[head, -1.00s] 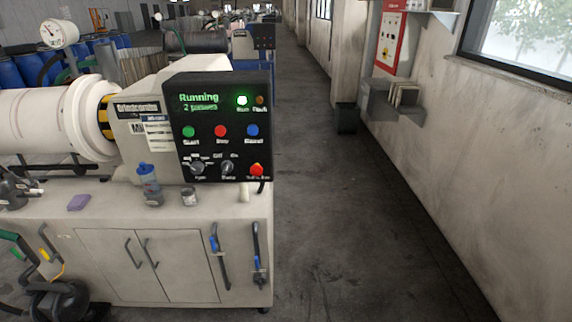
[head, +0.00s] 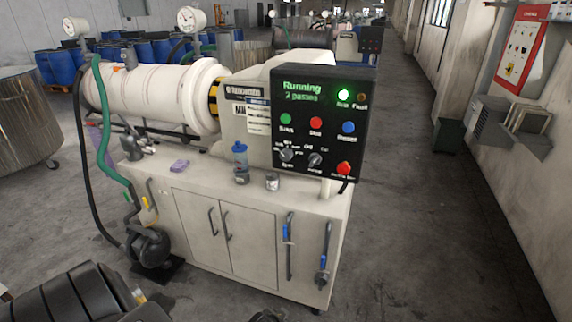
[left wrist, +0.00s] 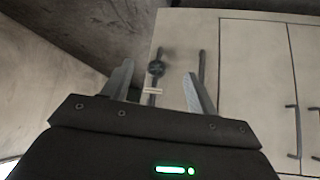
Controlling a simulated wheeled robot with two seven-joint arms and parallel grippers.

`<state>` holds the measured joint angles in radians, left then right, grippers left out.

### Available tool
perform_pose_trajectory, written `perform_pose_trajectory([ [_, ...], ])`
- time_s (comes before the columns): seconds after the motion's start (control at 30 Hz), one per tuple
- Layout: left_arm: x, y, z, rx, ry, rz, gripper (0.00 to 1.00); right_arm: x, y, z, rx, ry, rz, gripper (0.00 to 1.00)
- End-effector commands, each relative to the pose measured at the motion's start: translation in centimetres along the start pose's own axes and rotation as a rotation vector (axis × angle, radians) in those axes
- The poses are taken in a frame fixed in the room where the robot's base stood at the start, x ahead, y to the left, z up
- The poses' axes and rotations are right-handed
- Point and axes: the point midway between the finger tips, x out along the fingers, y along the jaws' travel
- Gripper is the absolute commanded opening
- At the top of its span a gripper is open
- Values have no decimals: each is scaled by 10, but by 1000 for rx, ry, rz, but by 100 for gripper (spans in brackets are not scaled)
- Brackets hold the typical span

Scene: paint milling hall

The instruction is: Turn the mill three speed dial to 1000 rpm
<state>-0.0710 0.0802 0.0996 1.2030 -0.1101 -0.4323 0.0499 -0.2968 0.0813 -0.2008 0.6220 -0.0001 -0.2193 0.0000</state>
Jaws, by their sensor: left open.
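A mill with a white barrel (head: 150,92) stands on a beige cabinet. Its black control panel (head: 325,75) faces me and reads "Running 2 passes", with a green lamp lit. The speed dial seems to be the left grey knob (head: 286,155), with small marks around it and a blurred label that looks like "rpm". Its setting is too small to read. A second knob (head: 315,160) sits to its right. My left gripper (left wrist: 160,85) is open and empty in the left wrist view, facing the cabinet front, apart from the dial. My right gripper does not show.
A red stop button (head: 343,168) is at the panel's lower right. The aisle to the right is free. A pump with hoses (head: 150,248) stands front left.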

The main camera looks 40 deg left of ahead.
Motion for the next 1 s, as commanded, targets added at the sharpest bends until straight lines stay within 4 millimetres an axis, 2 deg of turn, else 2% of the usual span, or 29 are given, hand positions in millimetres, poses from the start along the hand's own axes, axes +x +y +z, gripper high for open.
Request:
perform_pose_trajectory([
  [0.03, -4, -17, -68, -24, 111, -21, 59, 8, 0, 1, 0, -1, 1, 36],
  [0.07, -12, -28, -105, -38, 170, -34, 59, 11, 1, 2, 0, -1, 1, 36],
  [0.1, -27, -43, -153, -55, 249, -52, 59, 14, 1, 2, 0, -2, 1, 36],
  [0.17, -56, -65, -218, -77, 364, -83, 59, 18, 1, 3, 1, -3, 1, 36],
  [0.2, -80, -79, -255, -88, 436, -103, 59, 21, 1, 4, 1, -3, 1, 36],
  [0.27, -118, -100, -301, -103, 536, -138, 59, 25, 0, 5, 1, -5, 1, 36],
  [0.3, -143, -111, -326, -111, 596, -159, 59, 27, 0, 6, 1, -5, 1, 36],
  [0.33, -162, -119, -342, -116, 639, -175, 59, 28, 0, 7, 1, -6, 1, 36],
  [0.4, -202, -134, -370, -126, 722, -211, 59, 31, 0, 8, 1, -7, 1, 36],
  [0.5, -246, -149, -393, -134, 803, -250, 59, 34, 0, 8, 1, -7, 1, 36],
  [0.6, -270, -156, -403, -138, 847, -273, 59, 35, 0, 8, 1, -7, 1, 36],
  [0.77, -280, -158, -407, -140, 862, -282, 59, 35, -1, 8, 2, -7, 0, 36],
  [0.87, -277, -160, -410, -141, 861, -281, 59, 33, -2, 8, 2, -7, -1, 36],
  [1.0, -266, -165, -424, -142, 861, -280, 59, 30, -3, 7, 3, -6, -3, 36],
])
